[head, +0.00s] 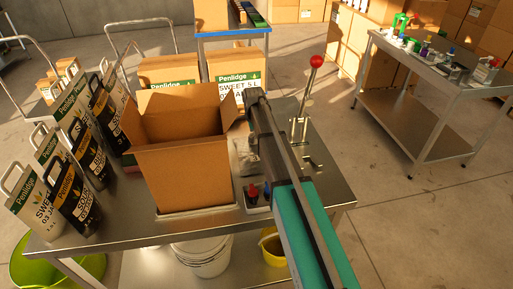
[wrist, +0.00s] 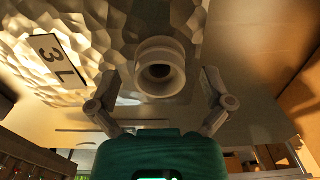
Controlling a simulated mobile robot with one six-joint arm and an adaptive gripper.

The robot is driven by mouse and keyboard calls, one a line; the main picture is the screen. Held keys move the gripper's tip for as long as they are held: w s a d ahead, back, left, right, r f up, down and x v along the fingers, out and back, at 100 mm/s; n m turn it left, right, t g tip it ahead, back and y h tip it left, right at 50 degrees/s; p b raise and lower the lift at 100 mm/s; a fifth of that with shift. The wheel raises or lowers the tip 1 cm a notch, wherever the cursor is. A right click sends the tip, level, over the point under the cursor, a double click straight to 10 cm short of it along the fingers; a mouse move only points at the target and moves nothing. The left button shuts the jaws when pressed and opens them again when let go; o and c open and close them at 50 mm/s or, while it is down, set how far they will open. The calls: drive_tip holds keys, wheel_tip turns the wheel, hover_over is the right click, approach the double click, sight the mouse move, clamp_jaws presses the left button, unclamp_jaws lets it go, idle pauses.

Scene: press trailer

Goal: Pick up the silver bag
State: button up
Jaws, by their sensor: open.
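The silver bag (wrist: 120,35) is crumpled and shiny, with a white "3 L" label (wrist: 55,60), at the upper left of the wrist view. A pale round spout (wrist: 160,80) shows in front of it. My gripper (wrist: 160,86) is open, with one finger on each side of the spout and a visible gap to both. In the head view a small silvery patch (head: 246,156), perhaps the bag, shows between the cardboard box and my arm. My gripper's fingers are not clearly visible there.
An open cardboard box (head: 185,165) stands on the steel table (head: 130,228), beside several Penlidge bags (head: 75,190) at left. A red-knobbed lever (head: 316,62) rises behind my arm. A red switch box (head: 257,196) sits near the front. Another table (head: 440,100) stands at right.

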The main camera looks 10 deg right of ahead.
drive_tip(key=c, duration=1.2)
drive_tip(key=shift+r, duration=0.2)
wheel_tip(320, 180, up, 10)
drive_tip(key=p, duration=1)
drive_tip(key=shift+f, duration=0.2)
drive_tip(key=shift+s, duration=0.15)
